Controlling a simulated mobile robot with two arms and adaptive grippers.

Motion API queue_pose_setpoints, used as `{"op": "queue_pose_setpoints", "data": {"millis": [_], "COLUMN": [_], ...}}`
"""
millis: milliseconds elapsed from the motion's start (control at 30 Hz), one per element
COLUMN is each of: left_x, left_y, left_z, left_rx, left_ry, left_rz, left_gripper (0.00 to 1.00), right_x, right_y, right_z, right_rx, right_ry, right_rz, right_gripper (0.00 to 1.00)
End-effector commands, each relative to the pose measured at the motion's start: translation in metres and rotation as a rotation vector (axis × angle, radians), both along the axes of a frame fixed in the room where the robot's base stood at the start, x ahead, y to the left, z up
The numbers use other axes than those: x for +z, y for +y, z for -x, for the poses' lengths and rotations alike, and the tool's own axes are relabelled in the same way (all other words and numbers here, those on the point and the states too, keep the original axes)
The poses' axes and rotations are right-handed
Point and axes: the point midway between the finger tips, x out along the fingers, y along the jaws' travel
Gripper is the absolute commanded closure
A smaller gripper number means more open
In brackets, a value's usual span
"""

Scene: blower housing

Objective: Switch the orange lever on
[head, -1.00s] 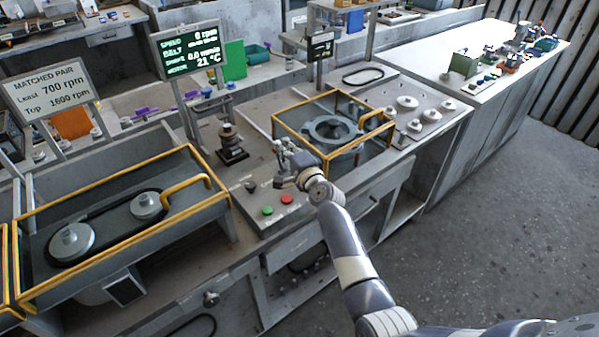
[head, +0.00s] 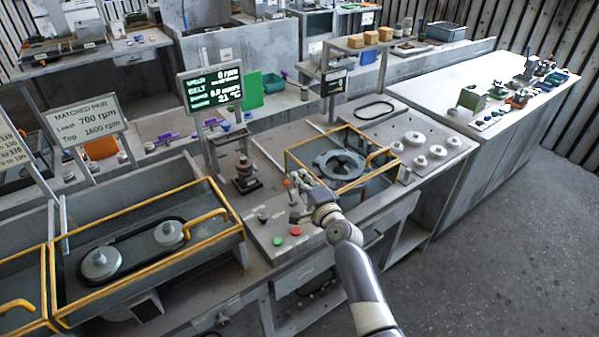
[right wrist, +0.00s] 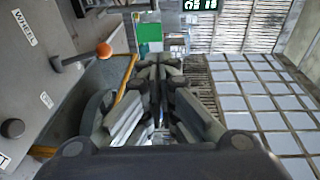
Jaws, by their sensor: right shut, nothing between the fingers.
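The orange lever is a dark stem with an orange ball knob (head: 287,183) on the control panel. In the right wrist view the orange ball (right wrist: 104,50) is at the upper left, and its stem runs left to a pivot on the grey panel. My right gripper (head: 300,180) is just to the right of the knob in the head view. In the right wrist view its fingers (right wrist: 160,72) are shut and empty, apart from the ball. Whether the fingers touch the lever from another side is hard to tell in the head view. My left gripper is not in view.
A green button (head: 277,241) and a red button (head: 295,231) sit on the panel's front. A yellow-framed guard (head: 290,165) surrounds the blower housing (head: 338,166) behind my right gripper. A display (head: 213,88) reads 0 rpm. A WHEEL label (right wrist: 24,27) marks the panel.

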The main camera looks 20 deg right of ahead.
Motion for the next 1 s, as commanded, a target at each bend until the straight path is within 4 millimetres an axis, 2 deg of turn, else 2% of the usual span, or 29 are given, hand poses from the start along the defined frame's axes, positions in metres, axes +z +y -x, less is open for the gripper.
{"op": "queue_pose_setpoints", "data": {"millis": [33,167,267,567,1000], "left_x": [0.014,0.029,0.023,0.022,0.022], "left_y": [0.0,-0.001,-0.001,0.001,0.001], "left_z": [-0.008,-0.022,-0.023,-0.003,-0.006], "left_rx": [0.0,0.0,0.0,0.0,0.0], "left_ry": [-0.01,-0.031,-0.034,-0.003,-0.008], "left_rz": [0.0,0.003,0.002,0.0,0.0], "left_gripper": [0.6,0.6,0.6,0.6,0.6], "right_x": [0.011,0.021,0.025,0.034,0.034], "right_y": [-0.001,-0.001,0.0,-0.002,-0.002], "right_z": [0.005,0.016,0.022,0.032,0.032], "right_rx": [-0.001,0.0,0.002,0.0,0.0], "right_ry": [0.001,0.001,-0.003,0.0,0.001], "right_rz": [0.0,0.0,-0.005,-0.001,0.001], "right_gripper": [1.0,1.0,1.0,1.0,1.0]}}
